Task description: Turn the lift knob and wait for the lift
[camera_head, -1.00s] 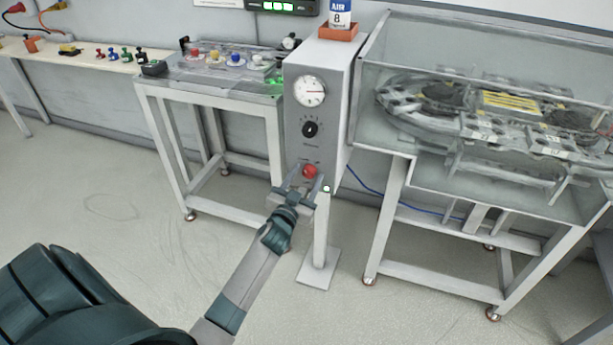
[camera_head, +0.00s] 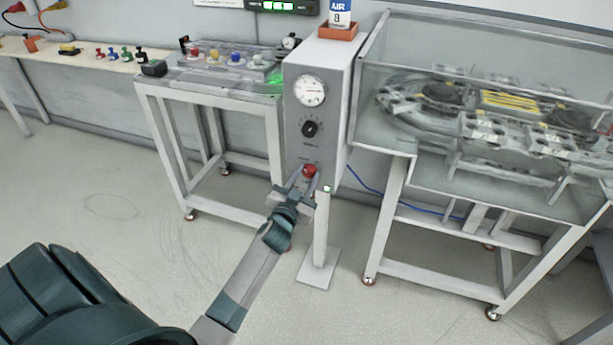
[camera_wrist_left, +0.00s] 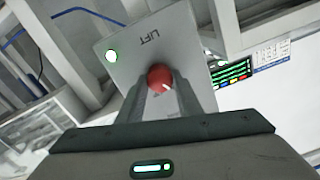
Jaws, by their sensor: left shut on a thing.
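The red lift knob (camera_head: 310,171) sits low on the front of a grey control box (camera_head: 299,147) on a post. In the left wrist view the red knob (camera_wrist_left: 160,77) lies between my two fingertips, below the word LIFT on the panel. A black dial (camera_head: 310,129) and a round white gauge (camera_head: 310,91) are above the knob. My right gripper is not in view.
A glass-cased ring track (camera_head: 490,115) on a white stand is to the right of the box. A small table (camera_head: 205,90) with coloured knobs stands to the left. A blue cable (camera_head: 400,203) runs behind. The floor in front is clear.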

